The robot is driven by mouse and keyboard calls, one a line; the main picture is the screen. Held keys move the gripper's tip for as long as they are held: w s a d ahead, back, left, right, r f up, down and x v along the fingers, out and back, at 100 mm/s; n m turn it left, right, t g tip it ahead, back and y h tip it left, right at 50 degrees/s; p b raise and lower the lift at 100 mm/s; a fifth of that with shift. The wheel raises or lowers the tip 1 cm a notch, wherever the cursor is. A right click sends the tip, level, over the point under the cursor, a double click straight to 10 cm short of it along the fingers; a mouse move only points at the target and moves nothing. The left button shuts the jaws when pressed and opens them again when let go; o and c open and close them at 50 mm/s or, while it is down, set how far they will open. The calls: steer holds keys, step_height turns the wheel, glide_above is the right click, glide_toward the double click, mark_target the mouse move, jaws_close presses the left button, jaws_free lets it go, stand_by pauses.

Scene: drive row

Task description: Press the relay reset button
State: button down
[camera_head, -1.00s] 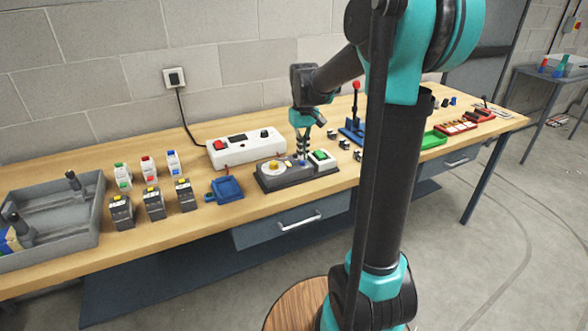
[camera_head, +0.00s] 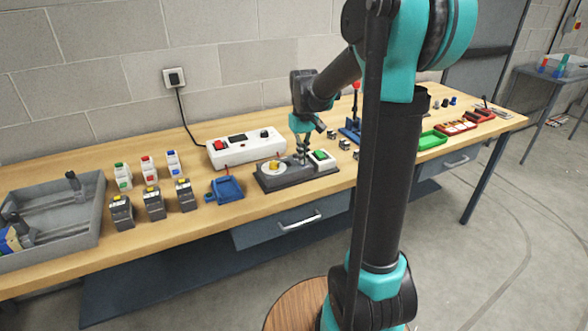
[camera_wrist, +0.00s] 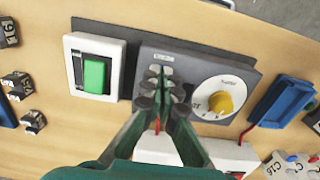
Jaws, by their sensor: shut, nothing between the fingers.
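The grey panel (camera_head: 285,176) on the bench bears a white dial with a yellow knob (camera_head: 273,166) and a green rocker (camera_head: 320,155) in a white frame. In the wrist view the green rocker (camera_wrist: 94,75) is left of my fingers and the yellow knob (camera_wrist: 221,103) is right of them. My gripper (camera_head: 303,158) is shut and points down at the panel between the two. In the wrist view its fingertips (camera_wrist: 162,78) lie just below a small label (camera_wrist: 163,57). The reset button is not clearly visible; the fingers cover that spot. I cannot tell whether they touch it.
A white power strip (camera_head: 245,148) with a red switch stands behind the panel. Small dark blocks (camera_head: 344,144) stand to the right. A grey tray (camera_head: 92,228) is far left.

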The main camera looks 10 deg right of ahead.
step_height(320, 180, up, 8)
stand_by(1.0)
stand_by(0.4)
steer(key=s+d+f+m+t, duration=0.1)
steer(key=s+d+f+t, duration=0.1)
steer(key=s+f, duration=0.7)
steer(key=s+d+f+m+t, duration=0.2)
steer(key=s+f, duration=0.7)
steer(key=s, duration=0.4)
steer(key=shift+f+m, duration=0.2)
steer(key=shift+m, duration=0.1)
